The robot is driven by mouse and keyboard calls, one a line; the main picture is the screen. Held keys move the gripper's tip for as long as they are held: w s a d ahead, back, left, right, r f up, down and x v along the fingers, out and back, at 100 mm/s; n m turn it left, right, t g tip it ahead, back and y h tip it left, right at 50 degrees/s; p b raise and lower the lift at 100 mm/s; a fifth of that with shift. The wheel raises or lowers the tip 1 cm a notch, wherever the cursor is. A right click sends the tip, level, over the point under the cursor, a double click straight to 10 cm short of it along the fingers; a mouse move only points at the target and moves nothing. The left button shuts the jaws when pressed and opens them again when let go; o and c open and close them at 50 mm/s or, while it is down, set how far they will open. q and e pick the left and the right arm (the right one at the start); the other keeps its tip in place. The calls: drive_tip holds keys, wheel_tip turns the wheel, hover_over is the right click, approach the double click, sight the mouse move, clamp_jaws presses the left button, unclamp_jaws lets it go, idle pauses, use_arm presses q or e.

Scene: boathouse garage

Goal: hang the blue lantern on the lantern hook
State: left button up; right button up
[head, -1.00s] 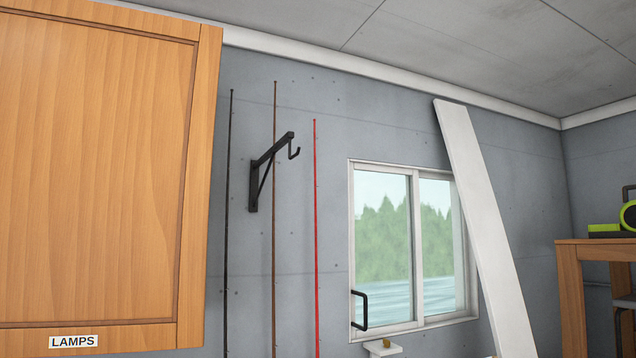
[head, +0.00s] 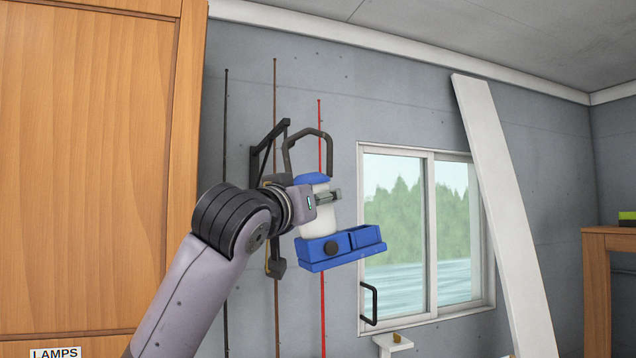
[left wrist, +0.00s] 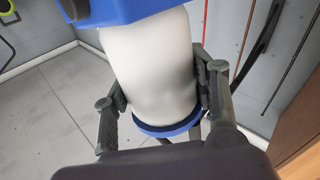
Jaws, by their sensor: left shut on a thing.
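The blue lantern (head: 315,224) has a white body, a blue cap, a wide blue base and a dark bail handle standing up on top. My left gripper (head: 326,198) is shut on its white body and holds it upright, in front of the wall. In the left wrist view, the fingers (left wrist: 158,95) press both sides of the lantern's white body (left wrist: 148,60). The black lantern hook (head: 268,140) is a wall bracket behind the handle's left side. My right gripper is out of view.
A wooden cabinet (head: 85,160) labelled LAMPS stands close on the left. Thin dark, brown and red rods (head: 320,130) run up the wall. A window (head: 425,230) and a leaning white board (head: 505,210) are to the right. A wooden bench (head: 600,290) is far right.

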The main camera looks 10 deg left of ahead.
use_arm(q)
drive_tip(key=shift+s+r, duration=0.25)
drive_tip(key=shift+r, duration=0.25)
drive_tip(key=shift+s+r, duration=0.2)
drive_tip(key=shift+r, duration=0.3)
drive_tip(key=shift+w+a+p, duration=0.25)
drive_tip(key=shift+w+p, duration=0.05)
drive_tip(key=shift+w, duration=0.15)
drive_tip(key=w+a+f+p, duration=0.1)
drive_tip(key=w+a+p, duration=0.2)
drive_tip(key=w, duration=0.4)
drive_tip(key=shift+a+f, duration=0.25)
drive_tip(key=shift+a, duration=0.65)
drive_tip(key=shift+w+f, duration=0.1)
drive_tip(key=shift+f, duration=0.05)
